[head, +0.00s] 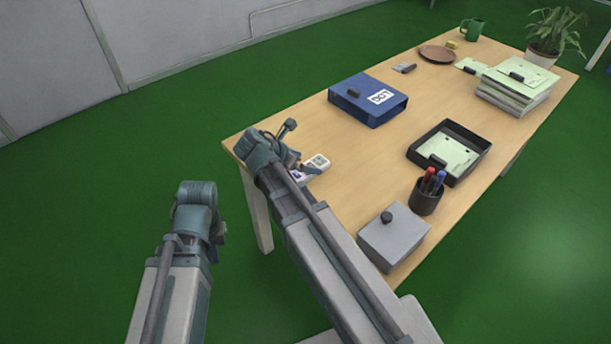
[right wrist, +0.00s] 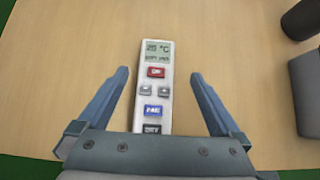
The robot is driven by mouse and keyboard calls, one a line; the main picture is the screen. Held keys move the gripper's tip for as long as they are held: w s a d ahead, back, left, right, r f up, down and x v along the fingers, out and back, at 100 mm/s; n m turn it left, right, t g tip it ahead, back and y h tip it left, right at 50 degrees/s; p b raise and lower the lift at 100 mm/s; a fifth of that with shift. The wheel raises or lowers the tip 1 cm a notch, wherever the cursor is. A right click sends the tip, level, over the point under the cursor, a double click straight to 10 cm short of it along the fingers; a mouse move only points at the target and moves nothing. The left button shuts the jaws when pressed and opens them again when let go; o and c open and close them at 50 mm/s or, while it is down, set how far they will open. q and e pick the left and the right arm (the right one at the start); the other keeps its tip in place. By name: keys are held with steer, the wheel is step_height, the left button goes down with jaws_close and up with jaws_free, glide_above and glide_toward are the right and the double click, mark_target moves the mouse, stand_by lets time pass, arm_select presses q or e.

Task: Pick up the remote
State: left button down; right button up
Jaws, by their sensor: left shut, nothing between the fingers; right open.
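The remote (right wrist: 154,85) is white with a small grey display and red, grey and blue buttons. It lies flat on the wooden table, pointing away from my right gripper. My right gripper (right wrist: 155,88) is open, with one finger on each side of the remote and a gap on both sides. Its near end is hidden behind my gripper body. In the head view the remote (head: 318,162) shows at the table's near left corner, partly covered by my right gripper (head: 308,170). My left gripper (head: 219,235) is shut and empty, off the table to the left.
The table (head: 330,215) also holds a blue binder (head: 368,103), a black tray (head: 466,174) with papers, a pen cup (head: 424,199), a grey box (head: 393,240) and a paper stack (head: 513,97). A plant (head: 546,45) and green mug (head: 472,29) stand at the far end.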

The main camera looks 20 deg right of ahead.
mark_target(314, 164)
steer(key=shift+w+b+x, duration=0.15)
steer(key=shift+b+x, duration=0.75)
steer(key=shift+x, duration=0.45)
steer(key=shift+w+b+x, duration=0.15)
steer(key=shift+b+x, duration=0.75)
steer(key=shift+x, duration=0.4)
steer(key=shift+r, duration=0.1)
jaws_close()
steer(key=shift+r, duration=0.15)
